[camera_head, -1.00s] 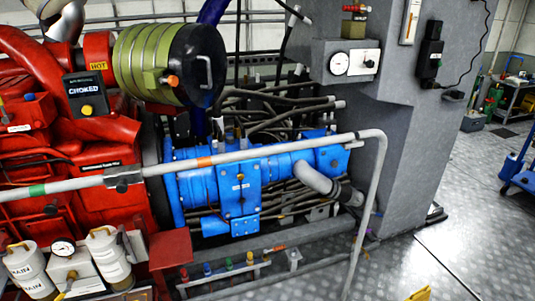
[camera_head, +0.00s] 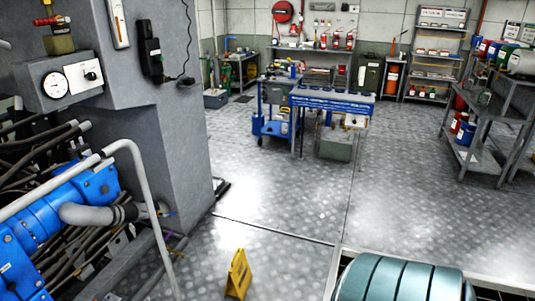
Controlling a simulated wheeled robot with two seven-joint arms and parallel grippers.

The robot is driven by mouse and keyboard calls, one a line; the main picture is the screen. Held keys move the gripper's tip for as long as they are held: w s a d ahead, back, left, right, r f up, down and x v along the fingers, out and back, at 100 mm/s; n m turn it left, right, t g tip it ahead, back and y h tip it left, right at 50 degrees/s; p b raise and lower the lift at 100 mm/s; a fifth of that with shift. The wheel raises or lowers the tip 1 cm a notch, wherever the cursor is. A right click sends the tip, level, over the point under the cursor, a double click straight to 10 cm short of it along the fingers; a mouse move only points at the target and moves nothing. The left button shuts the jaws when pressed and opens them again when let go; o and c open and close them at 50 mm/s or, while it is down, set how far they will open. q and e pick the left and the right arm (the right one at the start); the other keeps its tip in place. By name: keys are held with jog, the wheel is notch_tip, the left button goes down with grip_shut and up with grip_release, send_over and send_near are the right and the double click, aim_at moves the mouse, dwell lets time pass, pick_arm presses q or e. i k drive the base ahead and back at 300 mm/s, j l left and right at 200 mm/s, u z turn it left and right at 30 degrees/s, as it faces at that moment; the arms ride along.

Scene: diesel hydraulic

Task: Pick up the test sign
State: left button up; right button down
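A yellow folding sign (camera_head: 238,274) stands upright on the metal floor at the lower middle of the head view. Its lettering is too small to read, so I cannot tell if it is the test sign. Neither of my grippers shows in this view.
Blue hydraulic machinery with a grey handrail (camera_head: 150,200) is at the left, beside a grey column (camera_head: 165,110). A teal ribbed cylinder (camera_head: 400,280) is at the bottom right. A blue workbench (camera_head: 332,100) and a grey shelf rack (camera_head: 482,135) stand farther back. The floor between is clear.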

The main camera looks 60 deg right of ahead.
aim_at(240, 276)
jog(key=z, duration=1.5)
jog(key=i+j, duration=0.15)
jog(key=i, duration=0.25)
jog(key=i+j+z, duration=0.1)
jog(key=i+z, duration=0.15)
jog(key=i, duration=0.2)
jog(key=i+j+z, duration=0.25)
jog(key=i, duration=0.2)
jog(key=i+l+z, duration=0.1)
jog(key=i+z, duration=0.45)
jog(key=z, duration=0.15)
jog(key=i+l+u, duration=0.25)
jog(key=i, duration=0.25)
jog(key=i+l+u, duration=0.1)
jog(key=i+u, duration=0.15)
jog(key=u, duration=0.2)
jog(key=i+l+u, duration=0.15)
jog(key=u, duration=0.3)
jog(key=i+l+u, duration=0.2)
jog(key=u, duration=0.25)
jog(key=i+l+u, duration=0.15)
jog(key=l+u, duration=0.3)
jog(key=i+l+u, duration=0.1)
jog(key=u, duration=0.35)
jog(key=k+l, duration=0.05)
jog(key=l, duration=0.05)
